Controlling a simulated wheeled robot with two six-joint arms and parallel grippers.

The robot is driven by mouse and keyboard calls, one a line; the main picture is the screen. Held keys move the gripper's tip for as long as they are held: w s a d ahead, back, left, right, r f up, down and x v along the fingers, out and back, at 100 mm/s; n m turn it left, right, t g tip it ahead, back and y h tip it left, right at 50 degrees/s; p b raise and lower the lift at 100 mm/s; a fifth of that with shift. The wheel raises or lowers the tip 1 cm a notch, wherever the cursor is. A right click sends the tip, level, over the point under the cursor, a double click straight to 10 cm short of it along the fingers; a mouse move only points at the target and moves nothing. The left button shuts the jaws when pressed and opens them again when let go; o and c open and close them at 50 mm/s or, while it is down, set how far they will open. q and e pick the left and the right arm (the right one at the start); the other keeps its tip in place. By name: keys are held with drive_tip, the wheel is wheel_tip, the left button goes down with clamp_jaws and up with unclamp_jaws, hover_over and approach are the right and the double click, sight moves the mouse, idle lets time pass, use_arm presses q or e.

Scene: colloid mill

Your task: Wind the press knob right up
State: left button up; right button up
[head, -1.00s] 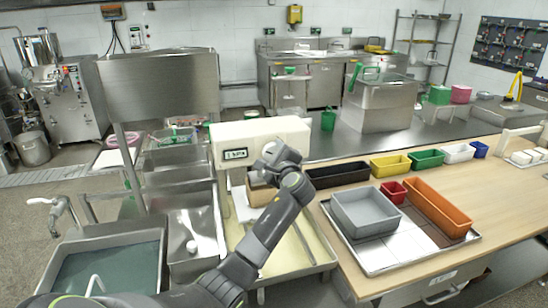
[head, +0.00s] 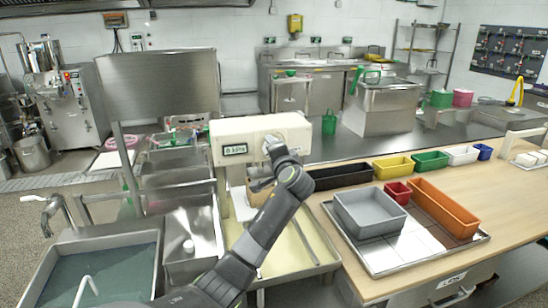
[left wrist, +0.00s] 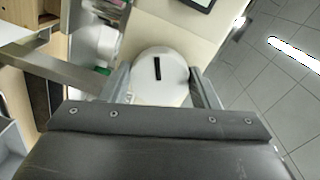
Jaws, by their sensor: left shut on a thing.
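My left gripper (head: 270,146) is at the right part of the press front. In the wrist view its two fingers (left wrist: 160,85) lie on either side of the knob and are shut on it. In the head view my gripper mostly hides the knob. My right gripper is not in view.
Steel sinks (head: 192,235) stand left of the press. To the right, a wooden table (head: 505,190) holds a grey bin (head: 370,222), an orange bin (head: 440,208) and several small coloured bins. A black tray (head: 338,178) lies close to the right of my left gripper.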

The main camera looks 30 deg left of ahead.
use_arm(q)
drive_tip(key=shift+w+f+n+t+b, duration=0.15)
drive_tip(key=shift+f+n+b, duration=0.1)
drive_tip(key=shift+n+b, duration=2.45)
drive_tip(key=shift+s+f+n+t+b, duration=0.1)
drive_tip(key=shift+f+n+t+b, duration=0.1)
drive_tip(key=shift+n+b, duration=2.5)
drive_tip(key=shift+d+n+p, duration=0.1)
drive_tip(key=shift+n+p, duration=0.65)
drive_tip(key=shift+n, duration=0.15)
drive_tip(key=o, duration=1)
drive_tip(key=shift+r, duration=0.15)
